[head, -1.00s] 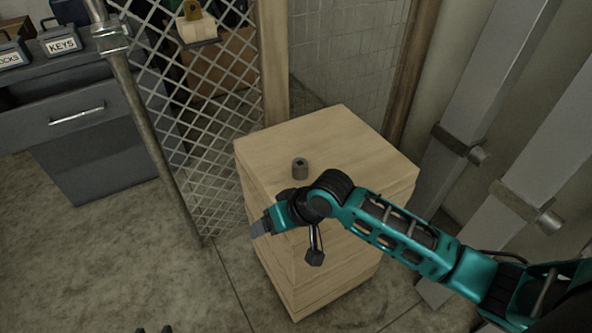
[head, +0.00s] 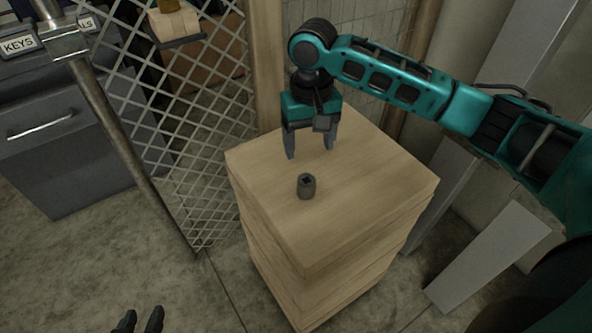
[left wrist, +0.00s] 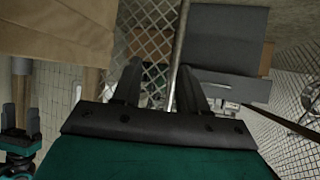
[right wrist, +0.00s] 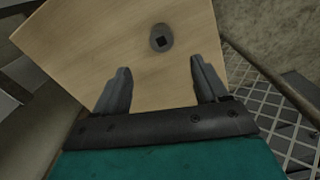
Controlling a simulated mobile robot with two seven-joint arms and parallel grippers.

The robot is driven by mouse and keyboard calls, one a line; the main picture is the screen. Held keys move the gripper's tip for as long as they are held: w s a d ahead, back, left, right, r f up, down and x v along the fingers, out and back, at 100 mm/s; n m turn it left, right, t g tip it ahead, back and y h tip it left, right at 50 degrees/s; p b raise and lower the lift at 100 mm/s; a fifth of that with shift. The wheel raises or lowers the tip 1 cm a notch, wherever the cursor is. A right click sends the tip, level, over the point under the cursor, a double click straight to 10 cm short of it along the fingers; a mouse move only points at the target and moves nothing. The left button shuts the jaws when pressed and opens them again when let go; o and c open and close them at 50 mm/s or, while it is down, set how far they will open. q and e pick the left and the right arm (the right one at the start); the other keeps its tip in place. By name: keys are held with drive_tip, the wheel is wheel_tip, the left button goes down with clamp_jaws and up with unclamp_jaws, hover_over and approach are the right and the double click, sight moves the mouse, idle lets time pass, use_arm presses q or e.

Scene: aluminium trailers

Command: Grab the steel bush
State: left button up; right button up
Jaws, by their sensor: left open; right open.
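The steel bush (head: 306,187) is a small dark grey cylinder with a square hole in its top. It stands upright on the wooden block stack (head: 350,215). My right gripper (head: 310,150) is open and points down above the stack, behind the bush in the head view. In the right wrist view the bush (right wrist: 161,38) lies ahead of the open fingers (right wrist: 160,88), with nothing between them. My left gripper (head: 138,322) shows only its fingertips at the bottom edge of the head view. In the left wrist view its fingers (left wrist: 158,85) are open and empty.
A wire mesh panel (head: 200,130) with a metal post (head: 115,140) stands left of the stack. A grey drawer cabinet (head: 60,150) is at the far left. Grey beams (head: 490,255) lean at the right. The floor at the front left is clear.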

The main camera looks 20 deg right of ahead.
drive_tip(key=b, duration=0.2)
hover_over(307, 181)
wheel_tip(307, 181, down, 7)
drive_tip(key=shift+d+r, duration=0.15)
drive_tip(key=shift+r, duration=0.05)
drive_tip(key=shift+f, duration=0.5)
wheel_tip(307, 181, down, 5)
drive_tip(key=shift+f+b, duration=0.1)
drive_tip(key=shift+b, duration=0.8)
use_arm(q)
drive_tip(key=shift+w+d+f, duration=0.1)
drive_tip(key=shift+d+f, duration=0.2)
drive_tip(key=shift+f, duration=0.2)
drive_tip(key=shift+d+f, duration=0.3)
drive_tip(key=shift+f, duration=0.2)
use_arm(e)
drive_tip(key=c, duration=0.6)
use_arm(q)
drive_tip(key=shift+s+f, duration=0.2)
use_arm(e)
drive_tip(key=c, duration=0.8)
